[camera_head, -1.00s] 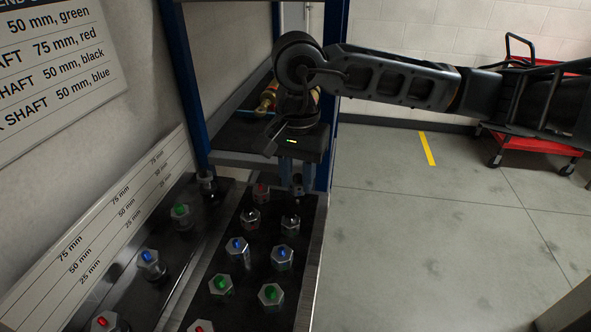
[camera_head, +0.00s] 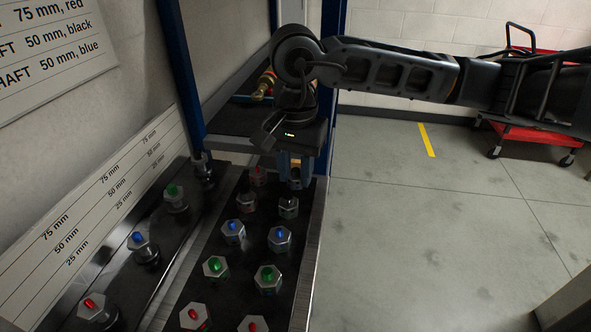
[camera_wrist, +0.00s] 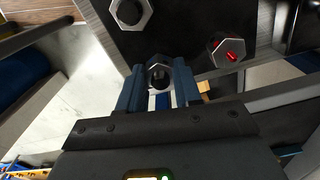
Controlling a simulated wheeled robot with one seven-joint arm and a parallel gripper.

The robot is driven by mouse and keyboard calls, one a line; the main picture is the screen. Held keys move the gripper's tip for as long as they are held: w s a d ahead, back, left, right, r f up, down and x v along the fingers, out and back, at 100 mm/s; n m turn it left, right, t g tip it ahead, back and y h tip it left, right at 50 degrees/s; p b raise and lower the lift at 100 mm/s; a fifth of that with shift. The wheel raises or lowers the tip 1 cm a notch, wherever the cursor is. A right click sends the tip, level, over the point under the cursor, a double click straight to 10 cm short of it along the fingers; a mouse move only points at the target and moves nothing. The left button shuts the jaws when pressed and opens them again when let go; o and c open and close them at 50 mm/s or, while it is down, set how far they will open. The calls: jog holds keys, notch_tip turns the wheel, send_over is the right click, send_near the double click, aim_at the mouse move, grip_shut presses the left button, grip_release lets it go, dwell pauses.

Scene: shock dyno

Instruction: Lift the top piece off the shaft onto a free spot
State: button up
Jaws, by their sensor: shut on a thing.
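My gripper (camera_head: 295,172) points down at the far right corner of the right black plate (camera_head: 215,283). Its blue fingers are shut on a hexagonal metal piece (camera_wrist: 160,74) with a dark centre, which shows between them in the wrist view. In the head view the fingers mostly hide this piece. I cannot tell whether it still touches what is below it. A black-centred hex piece (camera_head: 288,205) stands just in front of the fingers, and a red-centred one (camera_head: 258,175) stands to their left.
More hex pieces with blue (camera_head: 279,238), green (camera_head: 267,278) and red centres fill the right plate. The left plate (camera_head: 108,280) has bare stretches between its pieces. A shelf (camera_head: 230,122) and blue post (camera_head: 183,75) stand close behind. A red cart (camera_head: 540,138) is far right.

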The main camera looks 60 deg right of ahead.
jog(key=o, duration=1.1)
jog(key=shift+r, duration=3.9)
